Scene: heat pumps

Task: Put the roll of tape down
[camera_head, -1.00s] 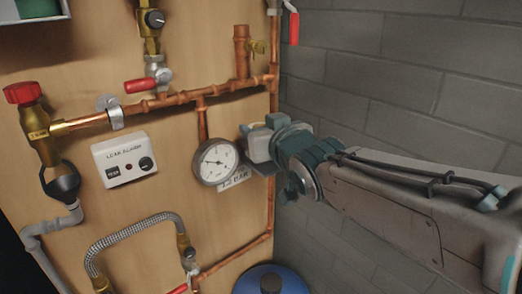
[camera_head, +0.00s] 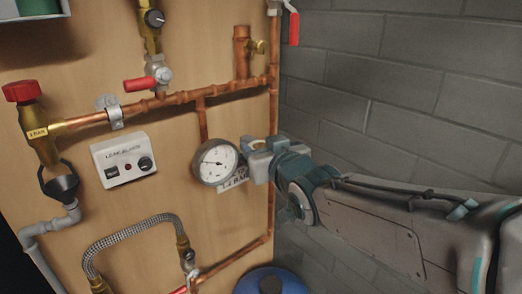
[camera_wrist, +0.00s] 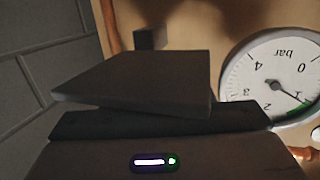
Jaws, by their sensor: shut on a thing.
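My gripper (camera_head: 257,157) is beside the wooden panel, just right of the pressure gauge. It is shut on a small pale, ring-like thing, seemingly the roll of tape (camera_head: 258,142), whose top edge shows between grey gripper parts in the head view. Most of the roll is hidden by the gripper. In the wrist view, a dark flat gripper part fills the middle, and I cannot make out the tape there.
The round pressure gauge (camera_head: 215,162) is very close to my gripper; it shows large in the wrist view (camera_wrist: 277,85). Copper pipes (camera_head: 180,101) run across the panel. A white leak alarm box (camera_head: 124,160) is at left. A blue vessel (camera_head: 294,285) stands below. A grey block wall (camera_head: 420,70) is at right.

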